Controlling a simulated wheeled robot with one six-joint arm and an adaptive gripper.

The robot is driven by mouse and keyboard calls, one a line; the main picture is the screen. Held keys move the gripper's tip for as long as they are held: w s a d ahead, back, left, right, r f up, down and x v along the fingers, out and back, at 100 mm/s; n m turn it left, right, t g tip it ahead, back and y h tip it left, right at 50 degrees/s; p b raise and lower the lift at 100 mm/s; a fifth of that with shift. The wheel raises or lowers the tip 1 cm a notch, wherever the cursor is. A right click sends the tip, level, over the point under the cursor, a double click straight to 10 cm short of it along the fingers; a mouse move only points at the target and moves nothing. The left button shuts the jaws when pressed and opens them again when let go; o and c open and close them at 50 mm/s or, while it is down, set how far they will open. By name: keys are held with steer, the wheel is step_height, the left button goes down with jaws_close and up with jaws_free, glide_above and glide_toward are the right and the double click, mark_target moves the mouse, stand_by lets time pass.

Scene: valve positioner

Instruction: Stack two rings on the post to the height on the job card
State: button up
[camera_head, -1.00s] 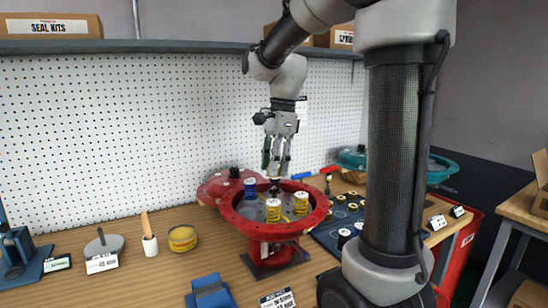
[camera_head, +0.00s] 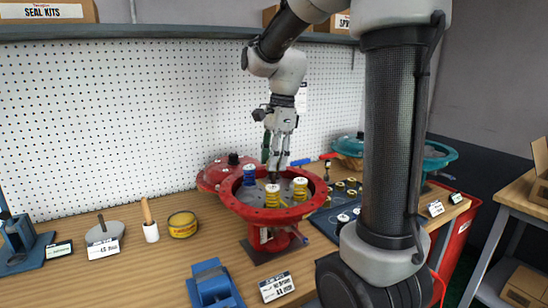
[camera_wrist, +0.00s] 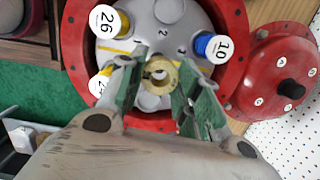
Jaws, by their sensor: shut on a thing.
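My gripper (camera_head: 276,172) points down into the open red housing (camera_head: 312,203). In the wrist view, the green fingers (camera_wrist: 163,88) are shut on a small brass-coloured ring (camera_wrist: 158,75) with a round hole, over the grey plate (camera_wrist: 137,22). I cannot tell whether the ring is around a post or resting on anything. White-topped cylinders stand around it: a blue one (camera_wrist: 207,46) marked 10, a yellow one (camera_wrist: 124,25) marked 26 and another yellow one (camera_wrist: 100,84) partly hidden by a finger. Several small ring-like parts (camera_head: 345,187) lie on a dark mat at right.
A red domed cover (camera_head: 214,174) stands behind the housing. In front are a blue block (camera_head: 212,284) and a small printed card (camera_head: 277,287), not fully legible. My column blocks the right side.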

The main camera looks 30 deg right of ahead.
steer(key=shift+f, duration=2.1)
steer(key=o, duration=1.1)
steer(key=shift+o, duration=0.2)
step_height(320, 180, up, 12)
steer(key=d, duration=0.1)
steer(key=shift+d, duration=0.4)
steer(key=shift+f, duration=0.15)
